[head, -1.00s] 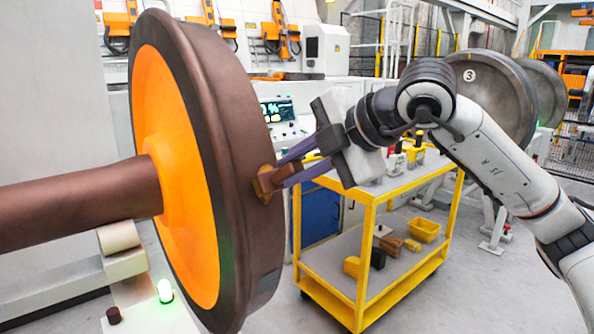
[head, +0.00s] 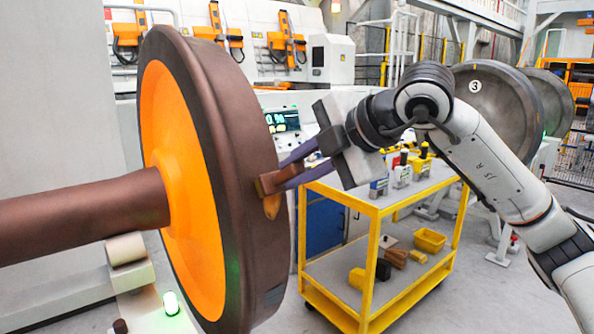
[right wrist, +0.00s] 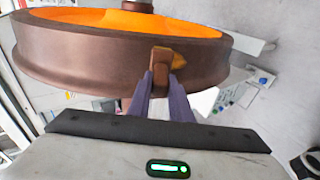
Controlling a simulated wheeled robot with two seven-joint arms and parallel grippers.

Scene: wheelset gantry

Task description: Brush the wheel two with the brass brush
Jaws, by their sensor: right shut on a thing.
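The large near wheel (head: 240,150) has a brown rim and an orange face, and it stands upright on its brown axle (head: 85,203). I see no number on it. The brass brush (head: 271,186), a small brown block with a tan part, is at the right side of the rim. It appears to touch the rim tread, and its contact side is partly hidden. My right gripper (head: 284,179) is shut on the brush. The right wrist view shows the brush (right wrist: 160,65) between the purple fingers against the rim (right wrist: 90,60). My left gripper is not in view.
A yellow cart (head: 372,212) stands behind and right of the wheel, with tools on top and blocks and a yellow bin (head: 429,240) below. A grey wheel marked 3 (head: 495,100) stands at the back right. A green lamp (head: 170,303) glows below the near wheel.

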